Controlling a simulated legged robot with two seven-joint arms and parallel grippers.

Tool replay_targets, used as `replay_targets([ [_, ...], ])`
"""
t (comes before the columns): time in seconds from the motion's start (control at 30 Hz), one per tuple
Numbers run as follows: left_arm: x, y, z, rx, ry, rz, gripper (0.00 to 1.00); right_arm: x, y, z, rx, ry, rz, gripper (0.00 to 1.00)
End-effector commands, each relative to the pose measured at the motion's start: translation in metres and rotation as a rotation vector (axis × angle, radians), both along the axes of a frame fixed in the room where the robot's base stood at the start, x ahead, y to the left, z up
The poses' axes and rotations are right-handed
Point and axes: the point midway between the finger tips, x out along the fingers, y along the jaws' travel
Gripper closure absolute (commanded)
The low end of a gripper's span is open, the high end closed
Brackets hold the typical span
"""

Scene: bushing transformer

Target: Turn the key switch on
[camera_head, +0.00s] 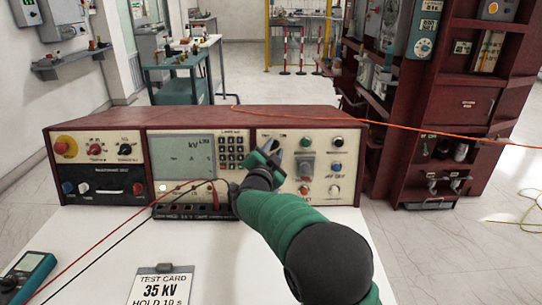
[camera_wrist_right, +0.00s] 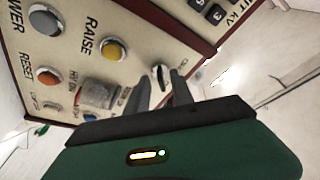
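The key switch (camera_wrist_right: 160,74) shows in the wrist view as a small round plate with a dark upright key or slot, on the cream right panel of the console. My right gripper (camera_wrist_right: 162,86) is open, its two grey fingers pointing at the panel with the key switch seen between the tips. I cannot tell whether the fingers touch it. In the head view my right gripper (camera_head: 272,152) is at the upper left of the right panel (camera_head: 322,153) and hides the key switch there. My left gripper is not in view.
The red console (camera_head: 100,125) stands on a white table. A test card (camera_head: 160,287), a teal meter (camera_head: 28,272) and red and black leads lie in front.

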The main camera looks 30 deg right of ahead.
Motion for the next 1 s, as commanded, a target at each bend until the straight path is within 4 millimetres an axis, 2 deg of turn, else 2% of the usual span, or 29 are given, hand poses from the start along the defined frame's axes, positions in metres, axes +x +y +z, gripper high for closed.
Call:
replay_targets([
  [0.17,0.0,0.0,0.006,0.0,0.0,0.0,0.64,-0.019,0.021,0.003,0.001,0.001,0.006,0.72],
  [0.4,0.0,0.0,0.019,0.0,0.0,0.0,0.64,-0.069,0.072,0.003,0.002,0.002,0.006,0.72],
  [0.6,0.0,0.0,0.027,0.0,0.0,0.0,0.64,-0.103,0.105,0.001,0.002,0.002,0.004,0.72],
  [0.77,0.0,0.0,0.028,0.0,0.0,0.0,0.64,-0.116,0.117,0.0,0.002,0.002,0.001,0.72],
  [1.0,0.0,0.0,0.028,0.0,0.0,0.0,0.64,-0.117,0.118,-0.001,0.001,0.001,0.0,0.72],
])
